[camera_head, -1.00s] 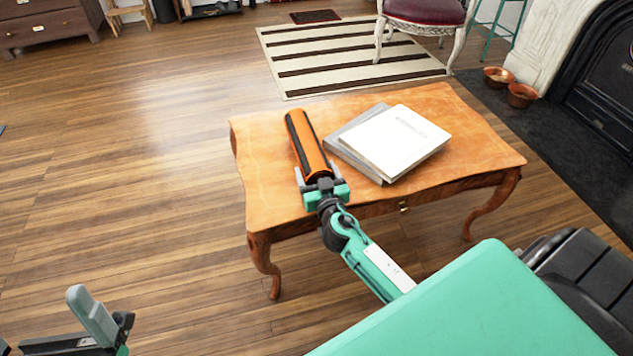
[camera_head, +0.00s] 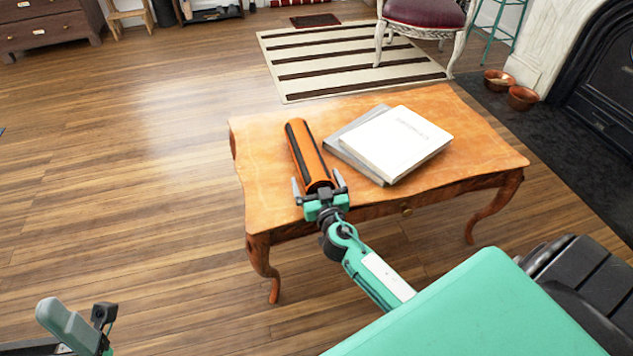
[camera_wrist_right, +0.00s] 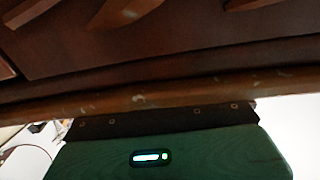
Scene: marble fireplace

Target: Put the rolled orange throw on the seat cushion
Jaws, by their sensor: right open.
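The rolled orange throw (camera_head: 308,155), with a dark stripe along it, lies lengthwise on the left part of the wooden table. My right gripper (camera_head: 318,184) is open at the throw's near end, one finger on either side. I cannot tell whether the fingers touch it. The dark red seat cushion (camera_head: 425,11) is on a pale carved chair at the top of the head view, partly cut off. My left gripper (camera_head: 80,325) is at the bottom left, far from the throw; its opening is unclear. The right wrist view shows dark wood and no throw.
A white book (camera_head: 395,143) on a grey one lies right of the throw on the table (camera_head: 470,150). A striped rug (camera_head: 345,58) lies between table and chair. Two bowls (camera_head: 522,98) stand by the fireplace. The floor on the left is clear.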

